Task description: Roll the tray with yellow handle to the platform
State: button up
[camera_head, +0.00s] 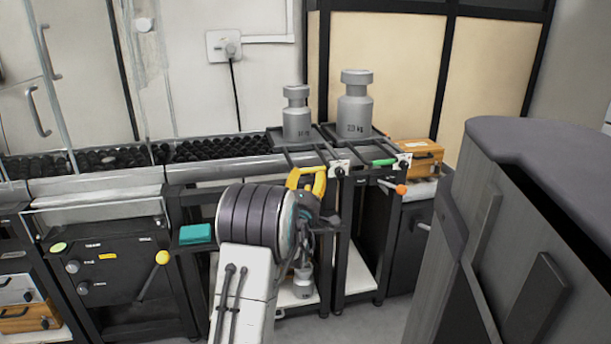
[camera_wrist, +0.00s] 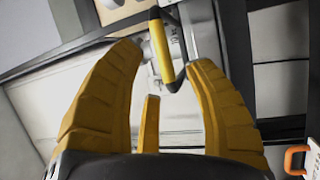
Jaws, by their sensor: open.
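The yellow handle (camera_wrist: 157,48) shows in the wrist view as a bar with a dark edge, between and just beyond the fingertips. My gripper (camera_wrist: 163,60) is open around the line of this bar; I cannot tell if it touches. In the head view my gripper (camera_head: 308,181) is at the front of the rack, below the left weight, and the handle cannot be told apart from its yellow fingers. The left tray (camera_head: 277,137) is dark and carries a grey weight (camera_head: 297,115). Which surface is the platform is not clear.
A dark tray beside it holds a larger 20 kg weight (camera_head: 355,108), with a green handle (camera_head: 384,162) in front. An orange handle (camera_head: 400,189) is lower right. A black roller bed (camera_head: 215,149) runs left of the trays. A large grey cabinet (camera_head: 540,220) fills the right.

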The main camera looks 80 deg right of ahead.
aim_at(310, 170)
jog(key=d+b, duration=0.2)
jog(key=shift+d, duration=0.3)
jog(key=shift+d+r, duration=0.45)
jog(key=shift+d, duration=0.75)
jog(key=shift+o, duration=0.2)
grip_shut()
